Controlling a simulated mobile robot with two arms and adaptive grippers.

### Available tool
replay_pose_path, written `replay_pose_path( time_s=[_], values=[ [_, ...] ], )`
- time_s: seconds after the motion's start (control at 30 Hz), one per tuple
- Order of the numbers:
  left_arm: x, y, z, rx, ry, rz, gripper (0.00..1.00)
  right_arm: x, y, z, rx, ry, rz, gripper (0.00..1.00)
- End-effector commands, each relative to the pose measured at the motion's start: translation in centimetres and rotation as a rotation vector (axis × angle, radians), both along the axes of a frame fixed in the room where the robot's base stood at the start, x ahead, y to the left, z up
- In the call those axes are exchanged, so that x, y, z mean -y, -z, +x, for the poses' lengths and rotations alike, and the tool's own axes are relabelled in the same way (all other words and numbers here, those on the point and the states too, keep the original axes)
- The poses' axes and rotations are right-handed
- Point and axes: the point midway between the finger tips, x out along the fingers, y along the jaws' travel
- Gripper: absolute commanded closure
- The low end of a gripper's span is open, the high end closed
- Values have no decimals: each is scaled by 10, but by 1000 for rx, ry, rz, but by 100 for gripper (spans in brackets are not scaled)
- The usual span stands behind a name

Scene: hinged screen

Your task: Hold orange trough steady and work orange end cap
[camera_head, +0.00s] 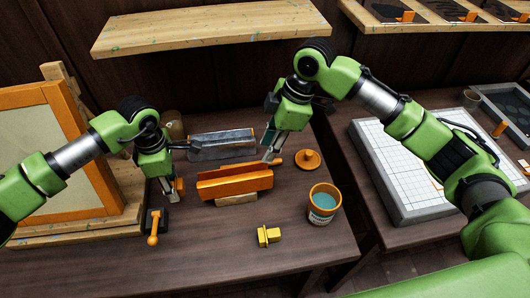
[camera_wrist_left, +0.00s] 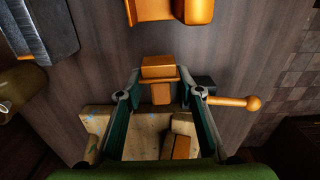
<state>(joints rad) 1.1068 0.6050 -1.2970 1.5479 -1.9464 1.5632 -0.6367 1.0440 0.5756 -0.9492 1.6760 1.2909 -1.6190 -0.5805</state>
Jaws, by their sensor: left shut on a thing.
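The orange trough (camera_head: 235,186) lies lengthwise on the table in the middle of the head view, on a pale wooden block. One end of an orange piece, likely the trough, shows at the top of the left wrist view (camera_wrist_left: 170,8). My left gripper (camera_head: 175,194) is left of the trough and apart from it. It is shut on a small orange flanged piece, likely the end cap (camera_wrist_left: 160,72), held between the fingertips.
A clamp with an orange handle (camera_head: 153,228) is below my left gripper. A teal-filled pot (camera_head: 323,203), an orange lid (camera_head: 308,160) and a yellow block (camera_head: 268,236) stand right. A grey metal trough (camera_head: 222,144) lies behind. A framed screen (camera_head: 48,150) stands left.

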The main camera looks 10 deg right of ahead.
Motion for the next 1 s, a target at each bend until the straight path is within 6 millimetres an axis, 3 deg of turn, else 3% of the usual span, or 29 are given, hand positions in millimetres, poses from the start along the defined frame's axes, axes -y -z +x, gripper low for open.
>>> replay_pose_path(
  time_s=[0.1,0.23,0.7,1.0],
  values=[
    [0,0,0,0,0,0,77,-12,-3,-21,-28,-91,-9,69],
    [0,0,0,0,0,0,77,-17,0,-29,-40,-124,-13,69],
    [0,0,0,0,0,0,77,-34,54,-30,-42,-123,-11,69],
    [0,0,0,0,0,0,77,-39,72,-29,-40,-121,-12,69]
  ],
)
